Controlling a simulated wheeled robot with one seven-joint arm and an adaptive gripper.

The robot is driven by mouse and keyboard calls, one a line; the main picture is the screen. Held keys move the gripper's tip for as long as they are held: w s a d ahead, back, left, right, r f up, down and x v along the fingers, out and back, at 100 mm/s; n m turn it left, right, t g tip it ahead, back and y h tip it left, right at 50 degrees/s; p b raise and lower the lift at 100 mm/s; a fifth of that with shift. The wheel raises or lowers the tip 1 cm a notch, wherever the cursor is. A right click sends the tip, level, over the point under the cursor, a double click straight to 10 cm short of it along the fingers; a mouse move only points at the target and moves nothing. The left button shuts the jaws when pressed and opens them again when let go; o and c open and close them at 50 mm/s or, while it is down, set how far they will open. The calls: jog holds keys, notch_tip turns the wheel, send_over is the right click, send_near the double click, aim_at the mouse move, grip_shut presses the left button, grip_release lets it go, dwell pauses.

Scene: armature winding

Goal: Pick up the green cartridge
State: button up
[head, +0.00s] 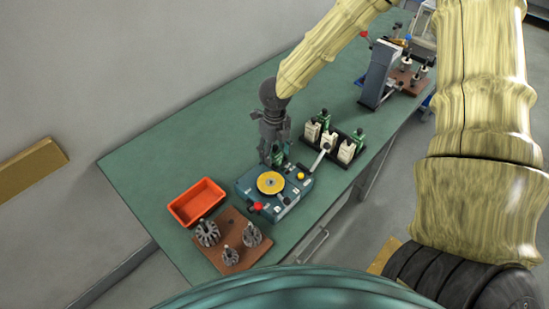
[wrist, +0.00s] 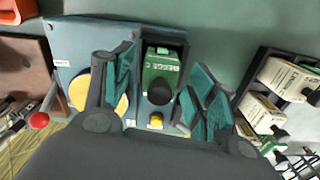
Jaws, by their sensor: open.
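A green cartridge (wrist: 162,72) with printed lettering sits upright in a slot of the blue-green winding device (wrist: 75,38). In the head view the cartridge (head: 278,156) is partly hidden by my gripper (head: 271,155), which points down above the device (head: 293,198). In the wrist view my gripper (wrist: 160,82) is open, with one finger on the left and one on the right of the cartridge. I cannot tell whether either finger touches it. More green cartridges stand in the black rack (head: 319,143) to the right, among white ones.
The device carries a yellow disc (head: 270,182), a red knob (head: 256,206) and a lever (head: 320,158). An orange bin (head: 197,201) and a brown board (head: 224,250) with metal armatures are on the left. Green tabletop (head: 190,140) is clear behind.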

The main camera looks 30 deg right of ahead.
jog(key=shift+f, duration=0.1)
jog(key=c, duration=1.2)
jog(key=shift+o, duration=0.2)
jog(key=shift+w+r, duration=0.15)
jog(key=shift+r, duration=0.3)
notch_tip(320, 180, up, 9)
jog(key=shift+r+b, duration=0.1)
jog(key=shift+b, duration=0.8)
jog(key=shift+c, duration=0.6)
